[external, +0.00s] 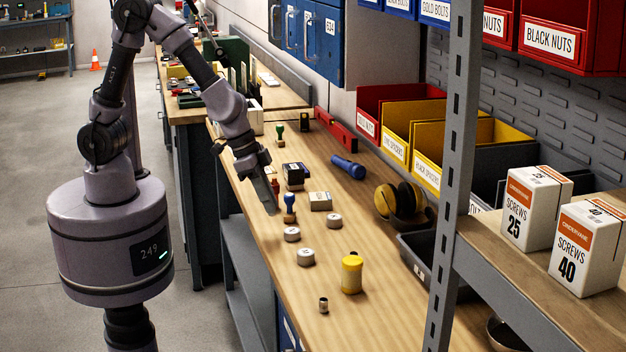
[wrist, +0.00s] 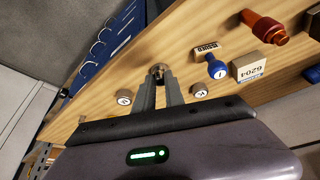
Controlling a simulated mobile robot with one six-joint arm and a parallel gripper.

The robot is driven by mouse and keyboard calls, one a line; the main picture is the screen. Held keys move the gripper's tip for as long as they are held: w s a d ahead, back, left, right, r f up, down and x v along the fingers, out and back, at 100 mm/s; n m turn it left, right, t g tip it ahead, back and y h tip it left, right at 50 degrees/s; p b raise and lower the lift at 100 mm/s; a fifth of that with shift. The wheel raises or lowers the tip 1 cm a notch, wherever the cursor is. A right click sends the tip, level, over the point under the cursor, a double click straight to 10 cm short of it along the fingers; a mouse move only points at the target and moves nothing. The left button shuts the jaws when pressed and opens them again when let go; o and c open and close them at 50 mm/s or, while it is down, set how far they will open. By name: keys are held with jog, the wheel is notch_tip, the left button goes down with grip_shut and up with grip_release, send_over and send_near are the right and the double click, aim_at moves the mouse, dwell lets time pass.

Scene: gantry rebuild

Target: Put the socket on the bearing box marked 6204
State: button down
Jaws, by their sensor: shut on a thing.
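My gripper (external: 271,208) hangs over the bench's front edge, beside the blue-handled stamp. In the wrist view its fingers (wrist: 160,82) are shut on a small round metal piece, the socket (wrist: 158,70), at their tips. The socket is not clear in the external view. The bearing box (external: 320,201) is a small beige block on the bench, right of my gripper and apart from it. In the wrist view the box (wrist: 249,67) shows the label 6204, upside down, and its visible top is bare.
The blue stamp (external: 289,208) stands between my gripper and the box. Several white caps (external: 306,257) lie nearby. A yellow jar (external: 352,274) and another small metal cylinder (external: 323,305) stand toward the near end. A blue flashlight (external: 348,167) and ear defenders (external: 400,199) lie farther right.

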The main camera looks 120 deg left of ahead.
jog(key=w+a+r+n, duration=0.1)
jog(key=a+r, duration=0.1)
jog(key=a, duration=0.4)
jog(key=w+a+r+n, duration=0.1)
jog(key=w+a+r, duration=0.1)
jog(key=a, duration=0.3)
notch_tip(320, 180, up, 3)
jog(key=n+y, duration=0.1)
jog(key=n, duration=0.1)
send_over(324, 196)
jog(key=s, duration=0.2)
jog(key=shift+g, duration=0.5)
jog(key=f+b, duration=0.1)
jog(key=f, duration=0.2)
jog(key=f+b, duration=0.2)
jog(key=f, duration=0.1)
jog(key=d+f+b, duration=0.1)
jog(key=f, duration=0.2)
jog(key=shift+w+f, duration=0.25)
jog(key=shift+f, duration=0.1)
jog(key=shift+a+r, duration=0.1)
jog(key=shift+r, duration=0.05)
jog(key=c, duration=1.8)
grip_release()
jog(key=shift+f, duration=0.2)
jog(key=shift+c, duration=0.2)
jog(key=o, duration=0.4)
jog(key=shift+o, duration=0.2)
